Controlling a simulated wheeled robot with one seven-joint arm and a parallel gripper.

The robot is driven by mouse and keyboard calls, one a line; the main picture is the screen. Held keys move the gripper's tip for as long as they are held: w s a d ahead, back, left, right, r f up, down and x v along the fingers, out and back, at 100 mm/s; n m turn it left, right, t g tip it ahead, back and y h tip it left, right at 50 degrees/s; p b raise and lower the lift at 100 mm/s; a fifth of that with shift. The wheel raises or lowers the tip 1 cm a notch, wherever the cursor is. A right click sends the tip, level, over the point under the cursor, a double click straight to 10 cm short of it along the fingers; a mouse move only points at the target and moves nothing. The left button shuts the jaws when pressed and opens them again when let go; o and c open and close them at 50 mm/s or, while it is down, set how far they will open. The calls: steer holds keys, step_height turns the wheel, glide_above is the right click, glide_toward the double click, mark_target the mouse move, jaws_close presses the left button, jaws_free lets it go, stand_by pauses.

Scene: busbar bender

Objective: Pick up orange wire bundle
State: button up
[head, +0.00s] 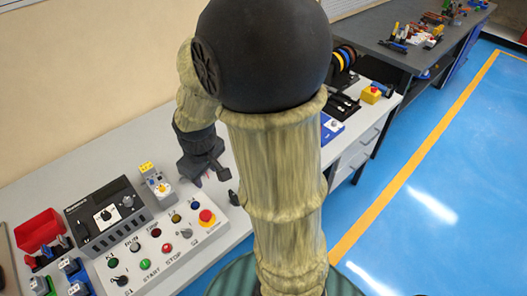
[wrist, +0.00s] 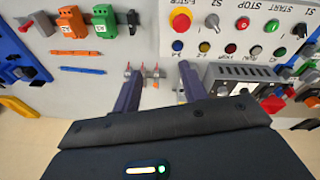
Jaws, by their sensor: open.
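In the wrist view a thin orange strip (wrist: 74,53), which looks like the orange wire bundle, lies flat on the grey bench, left of my gripper. A similar blue strip (wrist: 82,70) lies just below it in the picture. My gripper (wrist: 158,72) is open, with its two dark fingers apart and nothing held between them. A small grey part with red tips (wrist: 150,73) shows in the gap beyond the fingers. In the head view my gripper (head: 211,178) hangs above the bench behind the control panel. I cannot make out the orange strip there; my arm hides part of the bench.
The control panel (head: 135,250) with buttons and a red emergency stop (head: 206,216) stands on the bench. A red bin (head: 40,230) is at the left. An orange block (wrist: 71,22) and a green block (wrist: 104,20) stand near the orange strip.

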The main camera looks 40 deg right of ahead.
steer(key=w+d+f+n+g+b, duration=0.1)
steer(key=w+d+f+n+b, duration=0.15)
steer(key=w+d+n, duration=0.7)
steer(key=w+d+f+n, duration=0.1)
steer(key=w+d+n, duration=0.1)
steer(key=d, duration=0.7)
steer(key=w+d+f+n+g+h+b, duration=0.1)
steer(key=w+d+n, duration=0.2)
steer(key=d, duration=0.6)
steer(key=shift+d+f, duration=0.3)
steer(key=shift+f, duration=0.1)
steer(key=shift+n, duration=0.25)
steer(key=f, duration=0.4)
steer(key=d+f, duration=0.1)
steer(key=f, duration=0.7)
steer(key=shift+w+d+f, duration=0.1)
steer(key=shift+w+d, duration=0.05)
steer(key=shift+d, duration=0.2)
steer(key=shift+d+f+p, duration=0.15)
steer(key=shift+f+p, duration=0.25)
steer(key=shift+f, duration=2.2)
